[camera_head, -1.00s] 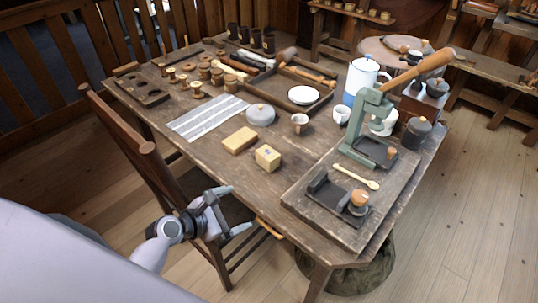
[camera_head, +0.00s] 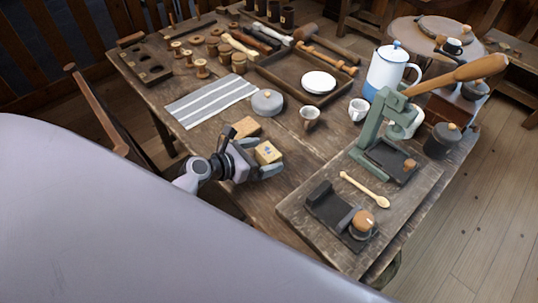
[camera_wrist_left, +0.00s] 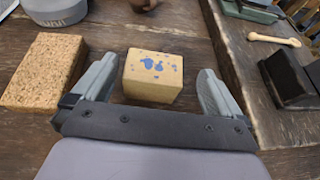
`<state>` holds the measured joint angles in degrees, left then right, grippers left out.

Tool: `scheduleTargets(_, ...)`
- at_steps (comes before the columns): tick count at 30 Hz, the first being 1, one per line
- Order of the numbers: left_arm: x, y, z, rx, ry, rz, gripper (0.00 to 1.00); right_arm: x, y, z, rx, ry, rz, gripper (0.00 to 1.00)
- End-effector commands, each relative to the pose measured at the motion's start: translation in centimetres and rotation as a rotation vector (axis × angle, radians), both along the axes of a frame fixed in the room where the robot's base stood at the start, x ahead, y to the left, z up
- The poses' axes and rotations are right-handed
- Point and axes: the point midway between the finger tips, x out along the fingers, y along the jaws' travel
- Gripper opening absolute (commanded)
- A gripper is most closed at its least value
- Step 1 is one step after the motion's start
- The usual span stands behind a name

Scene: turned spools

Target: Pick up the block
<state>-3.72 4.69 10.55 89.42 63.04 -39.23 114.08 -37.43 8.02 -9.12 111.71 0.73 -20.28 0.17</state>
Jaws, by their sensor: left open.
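The block (camera_head: 267,153) is a small pale yellow-tan wooden piece with blue marks on its top, which show in the left wrist view (camera_wrist_left: 153,76). It sits on the wooden table near the front edge. My left gripper (camera_head: 259,157) is open, with its fingers on either side of the block. In the left wrist view the block stands between the fingertips, with gaps visible on both sides. My right gripper is not in view.
A cork brick (camera_wrist_left: 43,70) lies just left of the block, close to the left finger. A raised board (camera_head: 300,207) with a green press (camera_head: 372,130) is to the right.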

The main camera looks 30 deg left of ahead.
Motion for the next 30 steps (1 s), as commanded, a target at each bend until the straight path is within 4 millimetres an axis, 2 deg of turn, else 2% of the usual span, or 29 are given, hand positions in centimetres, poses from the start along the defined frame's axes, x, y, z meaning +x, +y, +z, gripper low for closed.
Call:
scheduleTargets(9,3.5,-0.9,-1.7,0.000,-0.001,0.000,1.00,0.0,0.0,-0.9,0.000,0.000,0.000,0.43)
scheduleTargets(20,4.1,-1.2,-2.0,0.002,-0.001,-0.001,1.00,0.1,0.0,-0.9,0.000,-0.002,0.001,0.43)
scheduleTargets(25,4.1,-1.2,-2.0,0.002,-0.001,-0.001,0.48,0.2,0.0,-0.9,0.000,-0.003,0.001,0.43)
scheduleTargets(26,4.1,-1.2,-2.0,0.002,-0.001,-0.001,0.42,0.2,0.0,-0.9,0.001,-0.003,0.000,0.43)
scheduleTargets(30,4.1,-1.2,-2.0,0.001,-0.002,-0.001,0.42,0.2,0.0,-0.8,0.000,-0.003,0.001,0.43)
